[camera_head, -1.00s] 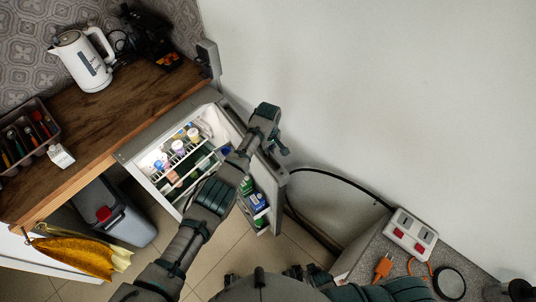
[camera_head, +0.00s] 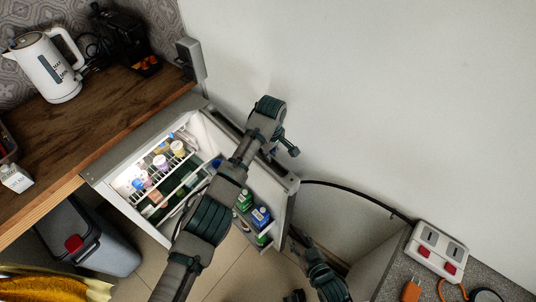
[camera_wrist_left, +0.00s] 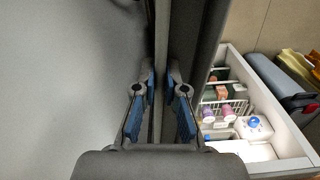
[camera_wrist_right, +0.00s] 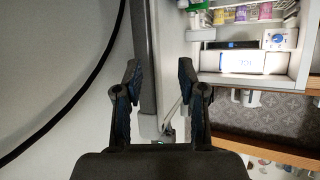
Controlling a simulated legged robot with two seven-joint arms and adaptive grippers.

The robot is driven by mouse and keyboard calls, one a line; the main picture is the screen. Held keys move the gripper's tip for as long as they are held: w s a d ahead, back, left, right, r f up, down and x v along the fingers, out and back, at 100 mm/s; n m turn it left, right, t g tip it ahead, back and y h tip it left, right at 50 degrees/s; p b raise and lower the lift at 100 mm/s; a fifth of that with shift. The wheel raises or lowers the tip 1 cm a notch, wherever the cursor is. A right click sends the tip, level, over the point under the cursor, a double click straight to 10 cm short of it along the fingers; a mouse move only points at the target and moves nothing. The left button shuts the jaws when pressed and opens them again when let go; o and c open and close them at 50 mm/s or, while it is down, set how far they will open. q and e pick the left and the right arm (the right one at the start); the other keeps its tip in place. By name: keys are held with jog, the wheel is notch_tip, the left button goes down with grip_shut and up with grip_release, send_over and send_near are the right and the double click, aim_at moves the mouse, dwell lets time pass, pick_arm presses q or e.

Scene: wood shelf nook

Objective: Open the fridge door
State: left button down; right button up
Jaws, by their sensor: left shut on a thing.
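The small fridge (camera_head: 102,176) stands open under the wooden counter, its lit inside showing bottles and wire shelves. Its door (camera_head: 268,180) is swung out to the right, with bottles in the door rack. My left gripper (camera_head: 284,146) is at the far end of the door. In the left wrist view its two blue-padded fingers (camera_wrist_left: 161,95) are shut on the door's edge panel. My right gripper (camera_head: 298,240) is low, near the door's near end. In the right wrist view its fingers (camera_wrist_right: 160,80) are apart, with a grey upright edge showing beyond the gap.
A wooden counter (camera_head: 90,125) carries a white kettle (camera_head: 44,66). A black cable (camera_head: 350,188) runs along the wall to a white power strip (camera_head: 437,250) on a grey surface at right.

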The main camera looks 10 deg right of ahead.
pick_arm(q)
jog(key=shift+s+d+f+b, duration=0.25)
jog(key=shift+f+b, duration=0.1)
jog(key=shift+b, duration=0.05)
jog(key=shift+s+f, duration=0.1)
jog(key=shift+s, duration=0.05)
pick_arm(e)
notch_tip(320, 180, up, 3)
jog(key=shift+r+t, duration=0.2)
jog(key=shift+t, duration=0.3)
pick_arm(q)
jog(key=c, duration=1.2)
grip_release()
jog(key=shift+s+d+f, duration=0.1)
jog(key=shift+d, duration=0.05)
jog(key=shift+c, duration=0.2)
jog(key=shift+d, duration=0.15)
pick_arm(e)
jog(key=shift+d+f, duration=0.1)
jog(key=shift+d, duration=0.15)
pick_arm(q)
jog(key=shift+w+a+r, duration=0.2)
jog(key=shift+w+a, duration=0.05)
pick_arm(e)
jog(key=shift+a, duration=0.15)
